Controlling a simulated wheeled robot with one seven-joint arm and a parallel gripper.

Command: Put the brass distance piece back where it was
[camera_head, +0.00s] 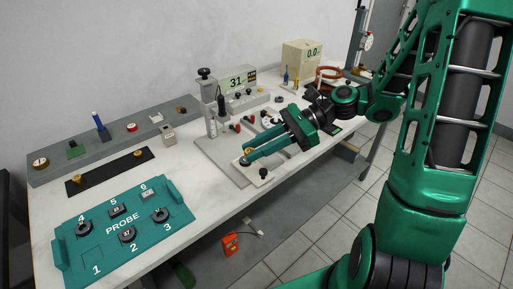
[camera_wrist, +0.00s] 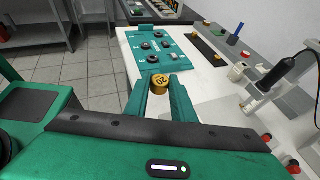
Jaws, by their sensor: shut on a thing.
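The brass distance piece (camera_wrist: 160,80) is a short round gold-coloured piece with a dark marking on top. My gripper (camera_wrist: 165,92) is shut on it, and the piece sits between the fingertips. A bit of the brass piece (camera_head: 247,150) shows there, mostly hidden by the fingers. A black strip (camera_head: 110,171) on the bench carries another brass piece (camera_head: 79,180) and a smaller one (camera_head: 137,153).
A teal PROBE tray (camera_head: 84,245) with numbered places and several dark round parts lies at the front left. A grey rack (camera_head: 60,170) with small parts runs along the wall. White bench (camera_head: 190,196) is clear between tray and plate.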

